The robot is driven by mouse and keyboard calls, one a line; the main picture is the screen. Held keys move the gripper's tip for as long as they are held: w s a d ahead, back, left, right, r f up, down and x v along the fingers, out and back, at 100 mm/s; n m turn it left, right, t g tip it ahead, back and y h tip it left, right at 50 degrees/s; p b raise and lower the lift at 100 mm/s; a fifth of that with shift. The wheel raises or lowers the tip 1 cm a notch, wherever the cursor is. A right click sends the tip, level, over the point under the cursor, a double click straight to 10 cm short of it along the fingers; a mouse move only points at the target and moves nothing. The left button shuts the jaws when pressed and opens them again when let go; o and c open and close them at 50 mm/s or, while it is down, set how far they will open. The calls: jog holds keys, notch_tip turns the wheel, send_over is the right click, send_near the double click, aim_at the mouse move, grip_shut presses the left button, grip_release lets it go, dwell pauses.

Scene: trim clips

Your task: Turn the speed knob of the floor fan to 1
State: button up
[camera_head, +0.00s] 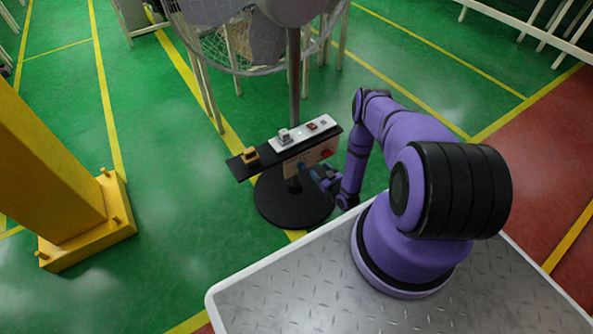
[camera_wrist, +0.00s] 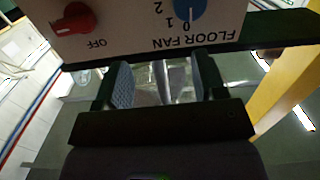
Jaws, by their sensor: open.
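The floor fan's control panel (camera_head: 308,162) stands on a pole above a round black base (camera_head: 280,212). In the wrist view the panel (camera_wrist: 120,32) appears upside down, with the words FLOOR FAN. The blue speed knob (camera_wrist: 190,7) is cut by the top edge, with the marks 0, 1 and 2 beside it. Its pointer setting cannot be read surely. A red knob (camera_wrist: 76,18) marked OFF sits to its left. My gripper (camera_wrist: 165,80) is open and empty, its fingers apart from the blue knob, lower in the picture. In the head view my gripper (camera_head: 318,177) is close to the panel.
A black shelf (camera_head: 236,170) above the panel carries a small orange-brown block (camera_head: 250,155) and a white strip (camera_head: 300,135) with small switches. The fan's wire cage (camera_head: 205,45) is behind. A yellow post (camera_head: 45,160) stands left. Green floor between is clear.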

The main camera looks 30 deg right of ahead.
aim_at(304, 168)
jog(key=s+a+f, duration=0.3)
jog(key=s+a, duration=0.1)
jog(key=shift+t, duration=0.3)
jog(key=w, duration=1.1)
jog(key=shift+m, duration=0.3)
jog(key=c, duration=0.9)
